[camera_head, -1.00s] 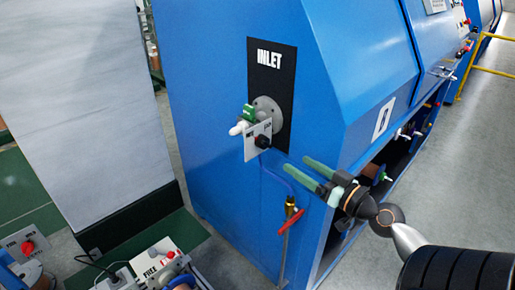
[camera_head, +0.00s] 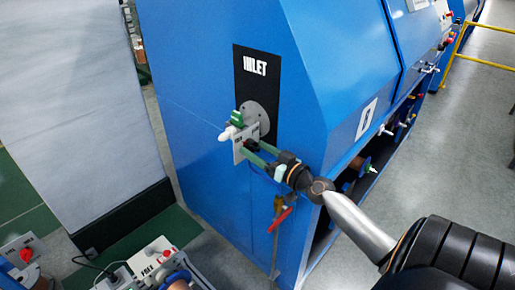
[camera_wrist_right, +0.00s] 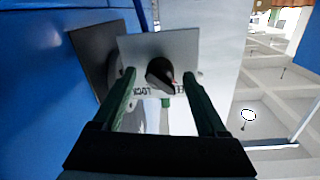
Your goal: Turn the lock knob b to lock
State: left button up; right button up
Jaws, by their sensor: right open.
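The lock knob (camera_wrist_right: 158,72) is black with a small red and white mark. It sits on a pale plate (camera_wrist_right: 130,48) with LOCK lettering below it and other lettering partly hidden by a finger. The mark points to the lower right in the right wrist view. In the head view the plate (camera_head: 239,154) is on the INLET fitting, and the knob is mostly hidden. My right gripper (camera_head: 251,148) is open, its green fingers pointing at the plate. In the right wrist view the fingers (camera_wrist_right: 159,74) stand on either side of the knob; contact cannot be told. My left gripper is not in view.
The blue machine (camera_head: 200,100) fills the middle. A green and white valve (camera_head: 235,123) sits just above the plate. A red-handled valve (camera_head: 280,219) hangs below my right gripper. A box marked FREE (camera_head: 153,262) stands at the lower left. Floor is clear at the right.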

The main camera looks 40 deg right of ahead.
grip_shut()
dwell(0.7)
